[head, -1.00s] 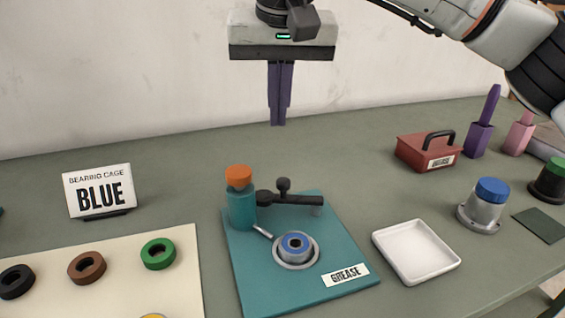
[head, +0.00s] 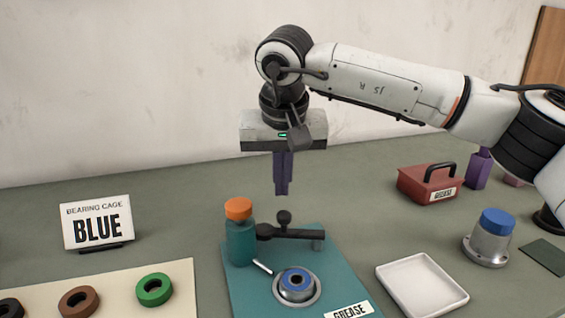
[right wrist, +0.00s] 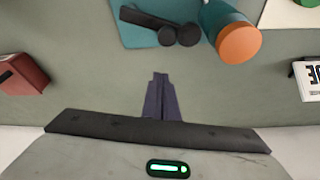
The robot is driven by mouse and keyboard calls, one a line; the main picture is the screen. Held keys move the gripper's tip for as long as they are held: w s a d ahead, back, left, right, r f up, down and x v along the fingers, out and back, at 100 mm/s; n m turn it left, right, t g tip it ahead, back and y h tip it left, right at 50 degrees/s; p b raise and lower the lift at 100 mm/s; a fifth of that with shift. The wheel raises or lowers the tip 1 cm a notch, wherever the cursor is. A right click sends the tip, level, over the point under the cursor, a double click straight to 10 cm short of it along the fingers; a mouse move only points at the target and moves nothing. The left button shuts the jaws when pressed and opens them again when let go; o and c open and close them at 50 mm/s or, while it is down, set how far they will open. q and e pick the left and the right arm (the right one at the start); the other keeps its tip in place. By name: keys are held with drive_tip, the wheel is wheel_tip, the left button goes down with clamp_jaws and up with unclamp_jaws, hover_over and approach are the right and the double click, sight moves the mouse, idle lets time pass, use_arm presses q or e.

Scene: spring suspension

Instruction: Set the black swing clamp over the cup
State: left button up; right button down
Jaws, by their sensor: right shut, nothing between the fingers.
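The black swing clamp (head: 297,234) is a flat arm with a round knob, at the back of the teal grease board (head: 250,288). It points right from beside the teal bottle with the orange cap (head: 240,240), not over the cup. The cup (head: 297,287) sits in front of it, with a blue ring inside. My right gripper (head: 282,192) is shut and empty, pointing down above and behind the clamp's knob. In the right wrist view the shut purple fingers (right wrist: 160,78) show below the clamp (right wrist: 160,27), apart from it. My left gripper is out of view.
A white tray (head: 385,275) lies right of the board. A blue-capped metal piece (head: 488,240) and a red grease box (head: 428,184) stand farther right. Colored rings lie on a cream mat (head: 185,305) at left, below the BLUE sign (head: 97,222). The table behind the board is clear.

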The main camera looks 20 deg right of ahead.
drive_tip(key=shift+s+a+f, duration=0.15)
drive_tip(key=shift+s+a, duration=0.05)
drive_tip(key=shift+s, duration=0.75)
drive_tip(key=shift+s+a+f, duration=0.1)
drive_tip(key=shift+s+a, duration=0.05)
drive_tip(key=shift+s, duration=0.8)
drive_tip(key=shift+a, duration=0.1)
